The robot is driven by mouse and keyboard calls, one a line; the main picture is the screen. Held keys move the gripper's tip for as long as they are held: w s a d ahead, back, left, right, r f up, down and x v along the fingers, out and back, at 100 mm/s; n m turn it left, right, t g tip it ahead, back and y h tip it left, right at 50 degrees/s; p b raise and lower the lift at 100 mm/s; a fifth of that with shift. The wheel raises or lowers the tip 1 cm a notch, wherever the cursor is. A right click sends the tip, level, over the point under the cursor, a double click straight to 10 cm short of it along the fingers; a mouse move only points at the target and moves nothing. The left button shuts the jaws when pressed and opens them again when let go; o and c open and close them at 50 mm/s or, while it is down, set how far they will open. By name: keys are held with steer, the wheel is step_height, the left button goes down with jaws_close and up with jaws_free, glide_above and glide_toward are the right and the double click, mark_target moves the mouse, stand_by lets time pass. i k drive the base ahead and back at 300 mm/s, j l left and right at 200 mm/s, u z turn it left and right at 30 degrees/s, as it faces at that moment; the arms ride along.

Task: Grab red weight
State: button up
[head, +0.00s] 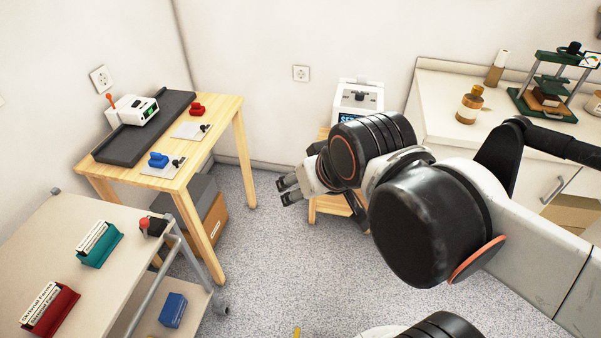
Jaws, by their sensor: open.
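A small red object, which looks like the red weight (197,108), sits on the far right part of the wooden table (222,122), beside a dark tray. My gripper (284,191) is open and empty. It hangs in the air to the right of the table in the picture, apart from the red object. My arm comes in from the right and hides none of the red object.
A blue object (158,159) and white plates (190,130) are on the same table. A white device (132,110) stands on the dark tray (115,147). A cart (60,240) with card holders stands at front left. Grey floor (265,265) is open between table and arm.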

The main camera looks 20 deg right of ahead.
mark_target(197, 110)
steer(key=i+j+u, duration=0.25)
steer(key=i, duration=0.15)
steer(key=i+j+u, duration=0.25)
steer(key=i, duration=0.15)
steer(key=i+u, duration=0.2)
steer(key=i, duration=0.2)
steer(key=k+l, duration=0.1)
steer(key=i+j, duration=0.1)
